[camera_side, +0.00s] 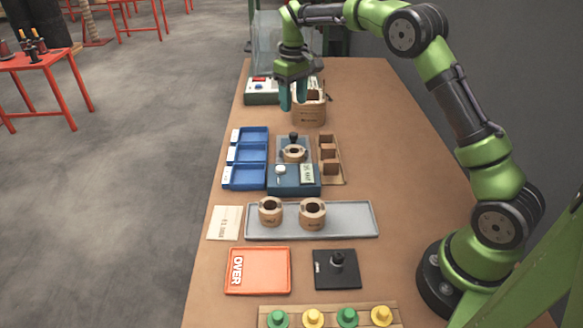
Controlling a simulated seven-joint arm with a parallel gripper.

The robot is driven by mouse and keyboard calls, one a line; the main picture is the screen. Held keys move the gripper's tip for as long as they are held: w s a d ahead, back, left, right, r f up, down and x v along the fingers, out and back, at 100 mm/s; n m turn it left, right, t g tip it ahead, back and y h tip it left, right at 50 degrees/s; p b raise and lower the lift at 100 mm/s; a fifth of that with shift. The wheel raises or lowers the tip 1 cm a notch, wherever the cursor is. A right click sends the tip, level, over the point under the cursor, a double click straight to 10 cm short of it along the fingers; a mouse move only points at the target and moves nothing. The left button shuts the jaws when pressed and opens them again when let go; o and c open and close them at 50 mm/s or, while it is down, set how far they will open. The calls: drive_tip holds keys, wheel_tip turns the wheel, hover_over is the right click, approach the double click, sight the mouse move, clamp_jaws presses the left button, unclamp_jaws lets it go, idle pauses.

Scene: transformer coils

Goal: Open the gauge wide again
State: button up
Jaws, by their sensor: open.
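What looks like the gauge is a blue-teal fixture (290,188) in the middle of the bench, with a round white dial (280,170) and a pale label on its front part. A brown coil (293,154) sits on its grey rear part, with a black knob (293,138) just behind it. How wide the gauge stands is too small to tell. My gripper (293,97) points down behind the gauge, apart from it. Its two teal fingers are open, with nothing seen between them. They partly cover a brown round container (310,110).
Blue bins (247,158) stand left of the gauge, a cardboard divider (330,160) right. In front are a grey tray (355,219) with two coils, an orange OVER tray (258,271), a black plate with a post (337,269) and a rack of green and yellow pegs (330,317).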

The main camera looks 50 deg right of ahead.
sight(293, 133)
wheel_tip(293, 133, down, 10)
idle(0.3)
clamp_jaws()
idle(0.4)
